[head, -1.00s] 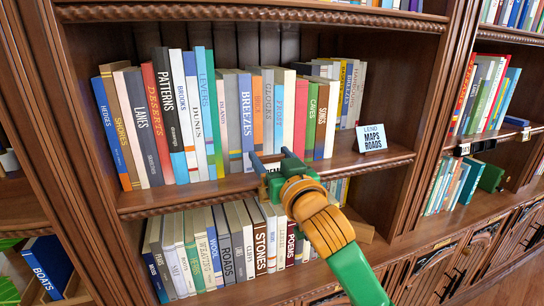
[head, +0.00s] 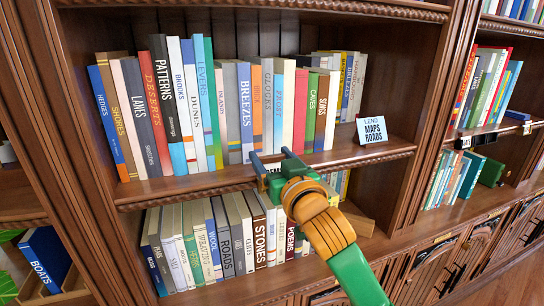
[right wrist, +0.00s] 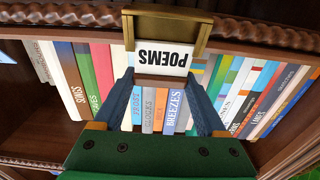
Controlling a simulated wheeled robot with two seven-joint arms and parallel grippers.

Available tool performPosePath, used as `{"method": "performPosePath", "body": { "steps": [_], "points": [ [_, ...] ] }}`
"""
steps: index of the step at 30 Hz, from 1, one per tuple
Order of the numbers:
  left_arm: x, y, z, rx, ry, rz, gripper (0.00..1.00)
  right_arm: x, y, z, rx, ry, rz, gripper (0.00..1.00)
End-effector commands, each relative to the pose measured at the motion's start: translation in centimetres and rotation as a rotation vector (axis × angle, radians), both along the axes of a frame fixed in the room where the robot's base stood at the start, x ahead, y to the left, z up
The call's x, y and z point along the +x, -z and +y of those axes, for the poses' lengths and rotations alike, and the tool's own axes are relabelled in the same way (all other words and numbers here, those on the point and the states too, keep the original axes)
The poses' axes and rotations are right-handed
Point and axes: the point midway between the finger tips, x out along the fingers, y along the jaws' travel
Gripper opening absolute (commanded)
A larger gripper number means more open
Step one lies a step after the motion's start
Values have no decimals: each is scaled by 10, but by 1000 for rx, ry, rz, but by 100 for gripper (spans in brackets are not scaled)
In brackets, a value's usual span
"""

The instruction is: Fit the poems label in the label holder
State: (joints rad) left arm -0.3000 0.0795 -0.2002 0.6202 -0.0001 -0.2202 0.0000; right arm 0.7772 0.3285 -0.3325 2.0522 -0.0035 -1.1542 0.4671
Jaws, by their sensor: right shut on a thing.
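The poems label (right wrist: 161,57) is a white card with black letters, upside down in the right wrist view. My right gripper (right wrist: 160,77) is shut on it, with one blue finger at each side. The brass label holder (right wrist: 170,29) is on the shelf's front edge. The label's edge meets or overlaps the holder; I cannot tell how deep it sits. In the head view my right gripper (head: 279,166) is at the front edge of the middle shelf and hides the holder and most of the label. My left gripper is not in view.
A row of books (head: 245,110) stands on the shelf just behind the gripper, and another row (head: 225,240) stands below. A small card reading "Lend Maps Roads" (head: 371,131) stands at the right on the shelf (head: 330,160). The shelf edge right of the gripper is clear.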

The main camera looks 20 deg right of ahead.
Motion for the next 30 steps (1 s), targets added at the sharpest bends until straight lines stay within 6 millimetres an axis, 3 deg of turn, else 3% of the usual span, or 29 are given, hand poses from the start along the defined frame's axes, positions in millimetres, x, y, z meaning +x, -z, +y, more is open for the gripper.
{"method": "performPosePath", "body": {
  "steps": [25, 26, 28, 30],
  "points": [
    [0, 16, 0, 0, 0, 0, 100, -4, 22, 0, 0, 0, 0, 21],
    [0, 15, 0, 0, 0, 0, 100, -4, 21, 0, 0, 0, 0, 79],
    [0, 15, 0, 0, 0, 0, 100, -4, 20, 0, 0, 0, 0, 98],
    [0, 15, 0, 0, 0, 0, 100, -4, 20, 0, 0, 0, 0, 100]
  ]
}}
